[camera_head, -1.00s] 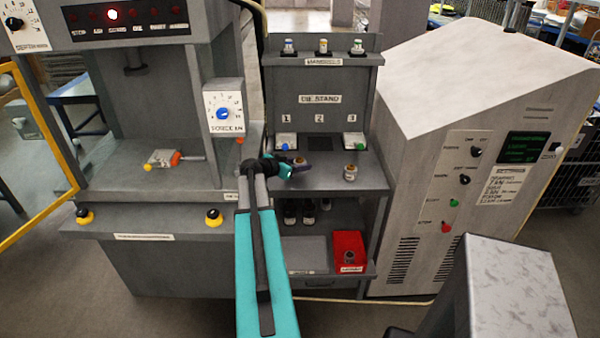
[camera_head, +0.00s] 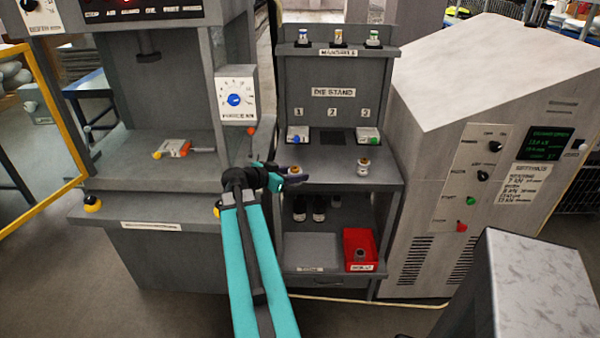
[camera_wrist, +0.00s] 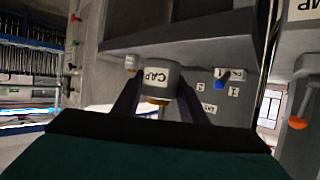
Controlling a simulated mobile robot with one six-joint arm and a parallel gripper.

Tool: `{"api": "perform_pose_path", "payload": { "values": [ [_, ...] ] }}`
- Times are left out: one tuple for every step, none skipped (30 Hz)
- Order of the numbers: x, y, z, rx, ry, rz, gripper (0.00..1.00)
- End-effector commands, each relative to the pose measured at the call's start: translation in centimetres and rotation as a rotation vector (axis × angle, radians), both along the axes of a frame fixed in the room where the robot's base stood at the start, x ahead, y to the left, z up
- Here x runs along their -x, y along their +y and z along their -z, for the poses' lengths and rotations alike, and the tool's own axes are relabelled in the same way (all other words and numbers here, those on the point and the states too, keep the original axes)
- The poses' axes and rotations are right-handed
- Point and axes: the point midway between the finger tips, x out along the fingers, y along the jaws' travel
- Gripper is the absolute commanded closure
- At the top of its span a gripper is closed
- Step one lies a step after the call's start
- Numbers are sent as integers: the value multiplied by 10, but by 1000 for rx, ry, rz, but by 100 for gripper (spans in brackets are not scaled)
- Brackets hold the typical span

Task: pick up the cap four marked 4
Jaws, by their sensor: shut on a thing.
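My gripper (camera_head: 293,180) is at the front left of the die stand's shelf. In the wrist view its two dark fingers (camera_wrist: 158,95) are shut on a grey cap (camera_wrist: 160,76). The cap has a white label reading "CAP"; I cannot read a 4 on it. In the head view only the top of this cap (camera_head: 295,168) shows, with a light, brassy upper end. Whether it still touches the shelf is not clear. A second, similar fitting (camera_head: 363,167) stands on the shelf to the right, and a small labelled piece (camera_wrist: 131,62) shows left of the cap in the wrist view.
The die stand (camera_head: 335,118) has numbered places 1, 2 and 3, with several mandrels on top. A red bin (camera_head: 360,240) sits on its lower shelf. The press (camera_head: 165,195) is on the left, and a slanted grey cabinet (camera_head: 480,120) is on the right.

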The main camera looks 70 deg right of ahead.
Motion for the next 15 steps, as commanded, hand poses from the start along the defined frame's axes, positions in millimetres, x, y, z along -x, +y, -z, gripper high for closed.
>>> {"api": "perform_pose_path", "payload": {
  "values": [
    [0,6,0,1,0,-2,91],
    [0,9,0,1,0,-2,91],
    [0,11,0,1,1,-2,91],
    [0,13,-1,1,1,-1,91],
    [0,15,-1,1,1,-1,91],
    [0,16,-1,1,1,0,91],
    [0,17,-1,1,1,0,91],
    [-1,18,-1,1,1,0,91],
    [-1,19,-2,1,1,0,91],
    [-1,19,-2,1,1,0,91],
    [-1,19,-2,1,1,0,91],
    [-1,19,-2,0,0,0,91],
    [-1,19,-2,1,0,0,91],
    [-1,19,-2,1,0,0,91],
    [-1,19,-2,1,0,0,91]
  ]
}}
